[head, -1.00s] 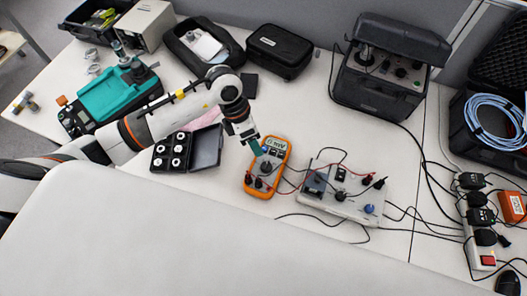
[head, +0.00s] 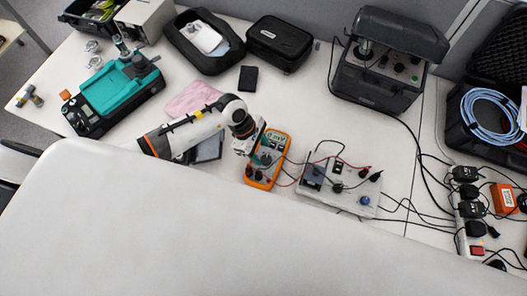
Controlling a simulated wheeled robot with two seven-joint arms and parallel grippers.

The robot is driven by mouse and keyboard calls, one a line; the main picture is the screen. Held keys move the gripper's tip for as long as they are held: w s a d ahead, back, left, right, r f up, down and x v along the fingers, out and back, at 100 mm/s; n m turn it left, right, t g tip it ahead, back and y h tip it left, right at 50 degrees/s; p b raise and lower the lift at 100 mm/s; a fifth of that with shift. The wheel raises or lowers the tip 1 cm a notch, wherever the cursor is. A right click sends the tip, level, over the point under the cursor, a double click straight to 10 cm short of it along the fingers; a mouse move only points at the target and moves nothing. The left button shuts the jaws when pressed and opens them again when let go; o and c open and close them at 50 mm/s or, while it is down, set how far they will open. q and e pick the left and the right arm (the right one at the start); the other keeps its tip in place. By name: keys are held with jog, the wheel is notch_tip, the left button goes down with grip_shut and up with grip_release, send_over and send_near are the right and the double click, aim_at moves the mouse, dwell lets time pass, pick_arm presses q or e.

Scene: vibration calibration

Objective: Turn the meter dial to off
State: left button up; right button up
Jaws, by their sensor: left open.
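The orange multimeter (head: 283,147) lies on the white table near the middle of the head view. Its display shows at the top, and leads plug in near its lower end. My left gripper (head: 255,158) is over the meter's left side, close to the dial area. The gripper is open, but its fingertips are small in the picture. The dial (head: 266,159) is partly hidden by the gripper, and I cannot tell its setting or whether the fingers touch it. My right gripper does not show.
A grey test box (head: 340,187) with leads and knobs stands right of the meter. A dark case (head: 209,150) lies partly under my left arm. A teal device (head: 120,90) is at left, a large black instrument (head: 385,70) behind. Loose cables run to the right.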

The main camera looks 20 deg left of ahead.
aim_at(266, 159)
pick_arm(q)
jog(key=shift+x, duration=1.45)
jog(key=shift+c, duration=0.4)
jog(key=c, duration=0.9)
jog(key=shift+n, duration=0.3)
jog(key=n+t+p, duration=0.1)
jog(key=n, duration=0.2)
jog(key=shift+s+r, duration=0.1)
jog(key=shift+s, duration=0.1)
jog(key=shift+s+d+n+t+y+p, duration=0.15)
jog(key=shift+n+t+p, duration=0.35)
jog(key=shift+n, duration=0.55)
jog(key=shift+w+a+n+t+y+p, duration=0.15)
jog(key=shift+n+t+p, duration=0.35)
jog(key=shift+n, duration=0.55)
jog(key=shift+s+d, duration=0.1)
